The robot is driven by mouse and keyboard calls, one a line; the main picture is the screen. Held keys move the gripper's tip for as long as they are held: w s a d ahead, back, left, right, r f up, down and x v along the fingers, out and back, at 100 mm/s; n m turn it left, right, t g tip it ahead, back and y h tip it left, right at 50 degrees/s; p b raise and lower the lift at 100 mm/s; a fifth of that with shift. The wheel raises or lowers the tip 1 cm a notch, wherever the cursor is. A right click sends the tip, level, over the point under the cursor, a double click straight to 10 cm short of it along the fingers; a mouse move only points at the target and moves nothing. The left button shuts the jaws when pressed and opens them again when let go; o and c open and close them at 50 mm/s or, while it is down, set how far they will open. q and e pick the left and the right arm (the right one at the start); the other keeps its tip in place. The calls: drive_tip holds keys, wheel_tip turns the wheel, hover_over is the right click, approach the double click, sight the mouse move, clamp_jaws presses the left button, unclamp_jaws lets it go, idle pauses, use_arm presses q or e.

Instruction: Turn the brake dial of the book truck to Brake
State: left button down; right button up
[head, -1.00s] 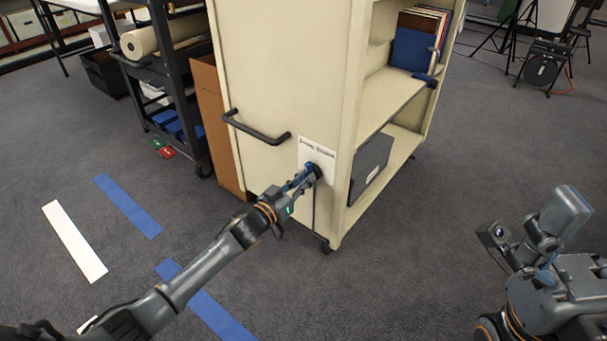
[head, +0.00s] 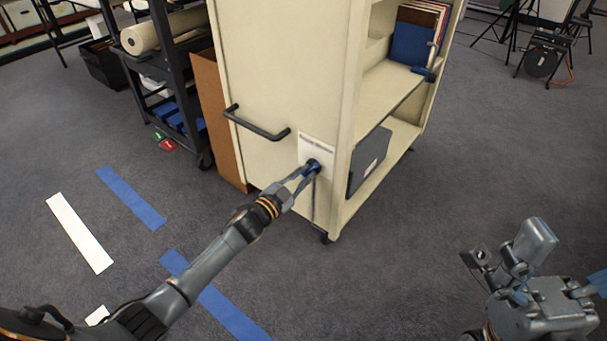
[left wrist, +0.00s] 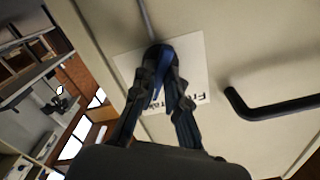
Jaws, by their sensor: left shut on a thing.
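The cream book truck (head: 285,60) stands in the middle of the head view. Its dark round brake dial (head: 313,164) sits low on the end panel, over a white label plate (head: 316,143). My left gripper (head: 308,171) is shut on the dial. In the left wrist view its fingers (left wrist: 162,75) close around the dial (left wrist: 158,53) and hide most of it. The label plate (left wrist: 190,62) shows behind them, its lettering partly covered and upside down. The dial's setting cannot be read. My right gripper (head: 528,245) is at the lower right, away from the truck; its fingers are unclear.
A black handle (head: 258,130) juts from the end panel, left of the dial. Folders (head: 412,40) and a dark grey box (head: 369,158) are on the truck's shelves. A dark cart (head: 178,75) stands at left. Blue tape (head: 131,198) and white tape (head: 79,233) mark the carpet.

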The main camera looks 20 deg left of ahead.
idle(0.5)
use_arm(q)
drive_tip(key=c, duration=1.4)
unclamp_jaws()
drive_tip(key=shift+o, duration=0.2)
drive_tip(key=v, duration=1.2)
drive_tip(key=shift+r, duration=0.1)
